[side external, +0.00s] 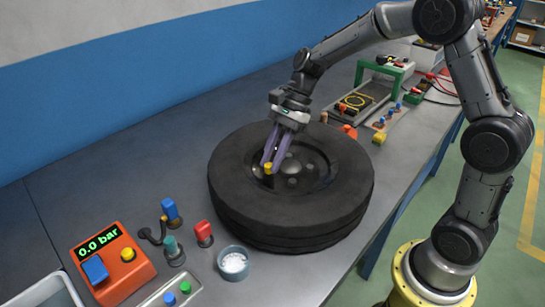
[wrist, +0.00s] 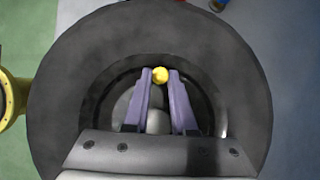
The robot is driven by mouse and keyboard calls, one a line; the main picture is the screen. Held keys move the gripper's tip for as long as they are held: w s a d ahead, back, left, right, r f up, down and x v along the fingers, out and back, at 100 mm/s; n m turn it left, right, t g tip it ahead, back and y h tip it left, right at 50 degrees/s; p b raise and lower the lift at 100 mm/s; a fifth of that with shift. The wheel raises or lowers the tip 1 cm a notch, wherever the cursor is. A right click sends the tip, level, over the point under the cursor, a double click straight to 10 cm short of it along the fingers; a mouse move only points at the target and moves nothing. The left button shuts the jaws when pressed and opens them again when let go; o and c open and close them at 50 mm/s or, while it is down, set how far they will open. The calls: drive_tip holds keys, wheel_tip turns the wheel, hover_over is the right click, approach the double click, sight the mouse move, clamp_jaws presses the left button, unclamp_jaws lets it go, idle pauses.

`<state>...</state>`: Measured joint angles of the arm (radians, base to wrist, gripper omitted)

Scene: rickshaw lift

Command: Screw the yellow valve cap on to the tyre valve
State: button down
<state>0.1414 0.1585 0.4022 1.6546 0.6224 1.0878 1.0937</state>
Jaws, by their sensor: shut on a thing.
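The yellow valve cap (side external: 268,168) is between the tips of my gripper (side external: 267,165), over the wheel's hub area in the side view. In the wrist view the round yellow cap (wrist: 160,75) sits between the two purple fingers of my gripper (wrist: 160,78), which are shut on it. The black tyre (side external: 295,218) lies flat on the grey bench, and it fills much of the wrist view (wrist: 70,80). A dark stem shows just below the cap in the side view. I cannot tell whether the cap touches the tyre valve.
An orange gauge box (side external: 125,268) reading 0.0 bar stands at the front left. A green frame (side external: 385,72) is behind.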

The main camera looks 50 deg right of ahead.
drive_tip(key=m+t, duration=0.1)
drive_tip(key=m, duration=0.2)
drive_tip(key=m+t+h, duration=0.1)
drive_tip(key=m+t, duration=0.1)
drive_tip(key=m, duration=0.1)
drive_tip(key=shift+s, duration=0.1)
drive_tip(key=m+t+h, duration=0.1)
drive_tip(key=m, duration=0.3)
drive_tip(key=shift+r+t, duration=0.1)
drive_tip(key=shift+t, duration=0.3)
drive_tip(key=shift+w+m+t+h, duration=0.2)
drive_tip(key=shift+m+h, duration=0.2)
drive_tip(key=shift+m, duration=0.3)
drive_tip(key=shift+w+m+t+h, duration=0.1)
drive_tip(key=shift+m+t+h, duration=0.1)
drive_tip(key=shift+m+h, duration=0.35)
drive_tip(key=c, duration=1.6)
unclamp_jaws()
drive_tip(key=shift+d+r, duration=0.1)
drive_tip(key=c, duration=1.6)
unclamp_jaws()
drive_tip(key=c, duration=0.8)
unclamp_jaws()
drive_tip(key=shift+s+y, duration=0.1)
drive_tip(key=shift+y, duration=0.15)
